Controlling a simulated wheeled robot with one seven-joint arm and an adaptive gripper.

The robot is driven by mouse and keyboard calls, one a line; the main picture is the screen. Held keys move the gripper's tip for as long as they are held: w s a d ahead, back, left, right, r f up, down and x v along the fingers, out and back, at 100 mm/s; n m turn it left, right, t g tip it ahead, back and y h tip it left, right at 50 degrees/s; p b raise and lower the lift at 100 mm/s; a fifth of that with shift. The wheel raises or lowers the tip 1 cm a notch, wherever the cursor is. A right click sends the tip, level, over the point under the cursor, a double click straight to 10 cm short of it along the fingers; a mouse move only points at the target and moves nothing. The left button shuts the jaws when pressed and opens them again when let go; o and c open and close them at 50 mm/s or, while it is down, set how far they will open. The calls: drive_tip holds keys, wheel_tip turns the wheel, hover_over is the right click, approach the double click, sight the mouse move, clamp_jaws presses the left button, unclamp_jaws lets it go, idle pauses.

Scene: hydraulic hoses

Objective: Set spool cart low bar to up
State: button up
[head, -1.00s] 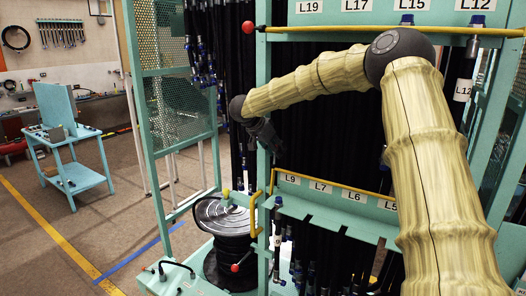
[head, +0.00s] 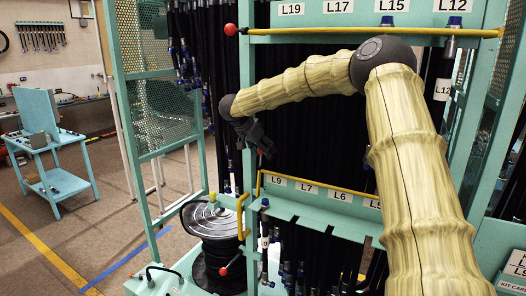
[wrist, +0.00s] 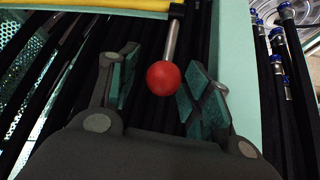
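The low bar (head: 320,187) is a yellow rail along the shelf labelled L9, L7, L6. Its left end bends down into a yellow bracket (head: 241,216), with a red ball knob (head: 224,271) below on a short metal rod. In the wrist view the red knob (wrist: 163,78) hangs on its rod below the yellow bar (wrist: 110,4), centred between the fingertips. My gripper (wrist: 162,90) is open with its teal pads either side of the knob in the picture. In the head view my gripper (head: 262,146) is well above the knob, apart from it.
An upper yellow bar (head: 380,36) with its own red knob (head: 231,29) runs above my arm. Black hoses hang behind and beside my gripper. A hose spool (head: 208,218) stands at lower left. A teal frame post (head: 246,110) is close to my gripper.

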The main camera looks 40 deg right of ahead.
drive_tip(key=shift+w+a, duration=0.1)
drive_tip(key=shift+a, duration=0.1)
drive_tip(key=shift+a+r, duration=0.25)
drive_tip(key=shift+r, duration=0.15)
drive_tip(key=r, duration=0.9)
drive_tip(key=shift+d, duration=0.4)
